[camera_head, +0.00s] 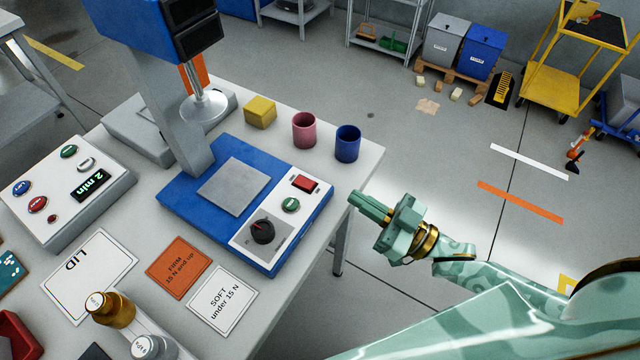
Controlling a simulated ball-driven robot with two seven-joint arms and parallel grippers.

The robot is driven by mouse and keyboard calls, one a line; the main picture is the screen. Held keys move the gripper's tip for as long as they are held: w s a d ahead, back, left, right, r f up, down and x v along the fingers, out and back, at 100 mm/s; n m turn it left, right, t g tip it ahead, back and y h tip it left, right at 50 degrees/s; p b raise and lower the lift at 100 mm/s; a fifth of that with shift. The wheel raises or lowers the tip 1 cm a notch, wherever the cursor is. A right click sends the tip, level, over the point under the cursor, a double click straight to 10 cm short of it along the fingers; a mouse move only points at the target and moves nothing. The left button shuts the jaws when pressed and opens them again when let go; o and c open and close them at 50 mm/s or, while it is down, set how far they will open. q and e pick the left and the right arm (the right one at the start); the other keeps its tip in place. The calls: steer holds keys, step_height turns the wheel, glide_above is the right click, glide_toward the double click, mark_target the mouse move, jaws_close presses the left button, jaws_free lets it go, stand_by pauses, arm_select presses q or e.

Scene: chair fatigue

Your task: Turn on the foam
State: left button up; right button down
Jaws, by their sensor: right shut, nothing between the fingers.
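A yellow foam-like block (260,111) sits on the table behind the blue device. The blue device (183,205) has a grey square plate (233,186) and a white control panel (318,196). I cannot tell whether the device is on. My right gripper (358,201) is shut and empty, just off the table's right edge, to the right of the panel and apart from it. My left gripper is not in view.
A pink cup (304,130) and a blue cup (347,143) stand near the table's right edge.

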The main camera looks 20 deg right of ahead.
stand_by(0.3)
step_height(320, 180, up, 2)
steer(key=b, duration=0.1)
glide_above(320, 192)
steer(key=shift+w+a+r, duration=0.1)
steer(key=shift+w+a, duration=0.1)
steer(key=shift+w, duration=0.05)
steer(key=f, duration=0.1)
steer(key=f+b, duration=0.1)
steer(key=f, duration=0.1)
steer(key=shift+s+d, duration=0.1)
steer(key=shift+s, duration=0.1)
steer(key=shift+d+f+b, duration=0.1)
steer(key=shift+f+b, duration=0.3)
steer(key=shift+f, duration=0.15)
steer(key=shift+s, duration=0.1)
